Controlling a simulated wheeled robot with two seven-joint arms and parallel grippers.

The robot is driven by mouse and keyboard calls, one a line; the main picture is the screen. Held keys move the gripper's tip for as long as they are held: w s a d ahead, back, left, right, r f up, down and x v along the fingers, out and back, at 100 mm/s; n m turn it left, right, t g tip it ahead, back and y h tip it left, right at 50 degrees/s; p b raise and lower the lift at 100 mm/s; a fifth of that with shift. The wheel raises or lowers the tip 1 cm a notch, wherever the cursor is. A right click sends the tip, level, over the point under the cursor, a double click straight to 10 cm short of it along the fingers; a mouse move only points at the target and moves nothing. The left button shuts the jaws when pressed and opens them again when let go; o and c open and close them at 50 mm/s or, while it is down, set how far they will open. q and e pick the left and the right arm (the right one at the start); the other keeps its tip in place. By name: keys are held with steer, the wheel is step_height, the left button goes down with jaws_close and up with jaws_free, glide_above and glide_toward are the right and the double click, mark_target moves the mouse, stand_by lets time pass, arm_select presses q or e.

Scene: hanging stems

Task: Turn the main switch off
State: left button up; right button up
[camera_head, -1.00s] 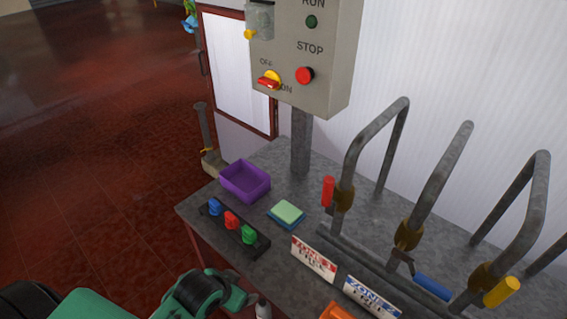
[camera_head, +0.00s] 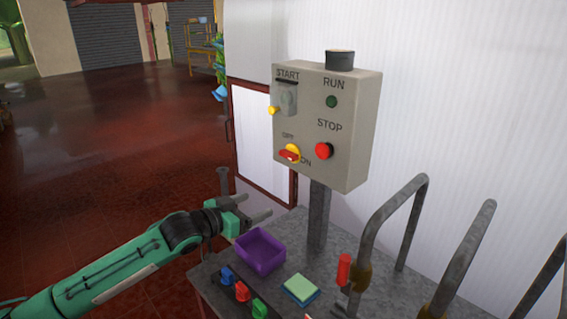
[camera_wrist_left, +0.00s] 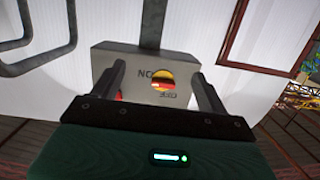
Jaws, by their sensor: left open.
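The main switch (camera_head: 290,154) is a red handle on a yellow disc, low on the front of the grey control box (camera_head: 345,115). Its handle lies roughly level, with OFF marked above and ON at its lower right. My left gripper (camera_head: 257,206) is open and empty, below and left of the box, apart from the switch. In the left wrist view the picture is upside down, and the switch (camera_wrist_left: 162,81) shows between my two fingers, some way beyond them. My right gripper is not in view.
A red STOP button (camera_head: 323,150), a green RUN button (camera_head: 331,101) and a covered START control (camera_head: 287,98) share the box. Below are a purple tray (camera_head: 260,252), a green-and-blue block (camera_head: 300,289) and bent grey pipes (camera_head: 400,215). Floor lies open at left.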

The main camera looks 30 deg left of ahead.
arm_select(q)
steer(key=t, duration=0.2)
glide_toward(285, 156)
steer(key=a+v, duration=0.1)
steer(key=v, duration=0.3)
steer(key=shift+h, duration=0.4)
steer(key=p+x, duration=0.5)
steer(key=x, duration=0.7)
steer(key=shift+d, duration=0.25)
steer(key=shift+x, duration=0.8)
steer(key=shift+f, duration=0.2)
steer(key=c, duration=1)
